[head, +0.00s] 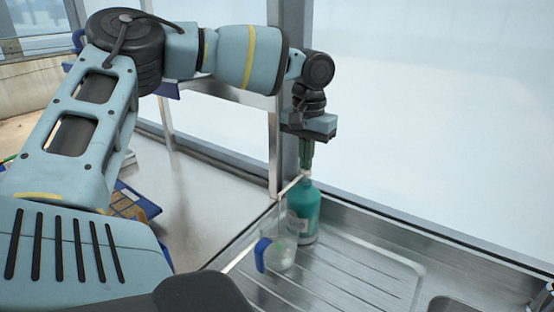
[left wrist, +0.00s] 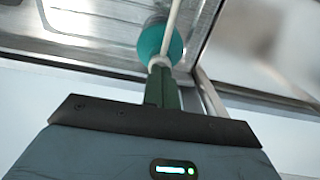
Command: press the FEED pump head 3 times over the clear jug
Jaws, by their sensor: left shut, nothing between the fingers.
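A teal pump bottle (head: 304,212) stands upright on the metal draining board in the head view. Its pale spout reaches to the left over the clear jug (head: 281,252), which has a blue handle. My left gripper (head: 306,168) points down with its green fingers closed, right at the top of the pump head. In the left wrist view the fingers (left wrist: 162,72) meet the white pump top, with the teal bottle (left wrist: 160,42) beyond. I cannot tell whether the head is pressed down. The bottle's label is too small to read. My right gripper is not in view.
The ribbed metal draining board (head: 350,275) is clear to the right of the bottle. A window wall rises close behind the bottle. A blue tray (head: 135,200) lies on the bench to the left, partly behind my arm.

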